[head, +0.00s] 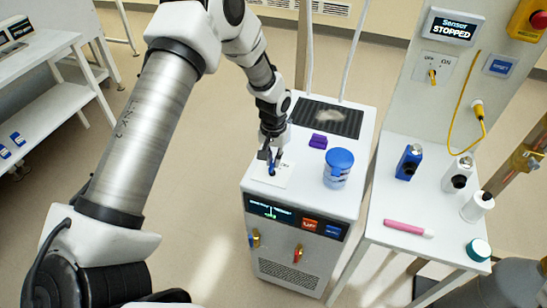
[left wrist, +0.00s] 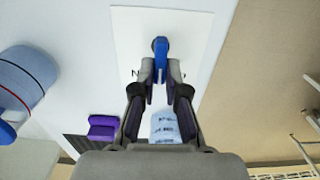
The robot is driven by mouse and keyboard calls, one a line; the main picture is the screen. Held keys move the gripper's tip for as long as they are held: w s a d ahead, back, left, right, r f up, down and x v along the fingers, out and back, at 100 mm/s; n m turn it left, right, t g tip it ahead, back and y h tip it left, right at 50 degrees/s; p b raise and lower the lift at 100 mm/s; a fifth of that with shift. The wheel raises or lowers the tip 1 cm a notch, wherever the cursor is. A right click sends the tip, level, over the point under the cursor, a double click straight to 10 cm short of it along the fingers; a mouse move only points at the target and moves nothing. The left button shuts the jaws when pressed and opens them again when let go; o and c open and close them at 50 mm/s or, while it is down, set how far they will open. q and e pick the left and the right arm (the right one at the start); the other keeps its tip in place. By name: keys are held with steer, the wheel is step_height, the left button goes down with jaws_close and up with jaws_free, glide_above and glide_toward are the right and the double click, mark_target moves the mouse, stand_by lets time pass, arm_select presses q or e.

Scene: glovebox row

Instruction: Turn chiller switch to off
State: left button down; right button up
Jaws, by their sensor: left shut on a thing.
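The chiller (head: 318,208) is a white cabinet with a dark display on its front. On its top lies a white plate (head: 285,180) with a small blue switch handle (head: 271,169). In the left wrist view the blue handle (left wrist: 160,58) stands on the plate (left wrist: 200,40), with a partly hidden letter mark beside it. My left gripper (head: 270,156) reaches down onto the handle. In the wrist view its fingertips (left wrist: 160,72) are shut on the handle, one on each side. The handle's lower part and most of the lettering are hidden. My right gripper is not in view.
A blue-lidded jar (head: 338,168) and a purple block (head: 318,141) stand on the chiller top near the gripper. A dark grille (head: 327,117) lies behind. The right-hand table (head: 400,208) holds bottles and a pink marker (head: 408,228). A panel above reads "Sensor STOPPED" (head: 454,27).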

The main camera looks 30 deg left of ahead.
arm_select(q)
steer(key=n+p, duration=0.1)
steer(key=n, duration=0.1)
steer(key=shift+a+n, duration=0.15)
steer(key=shift+n, duration=0.25)
steer(key=shift+s+a+n+p, duration=0.15)
steer(key=shift+n+p, duration=0.7)
steer(key=shift+n, duration=0.55)
steer(key=c, duration=1.2)
jaws_free()
step_height(320, 180, up, 12)
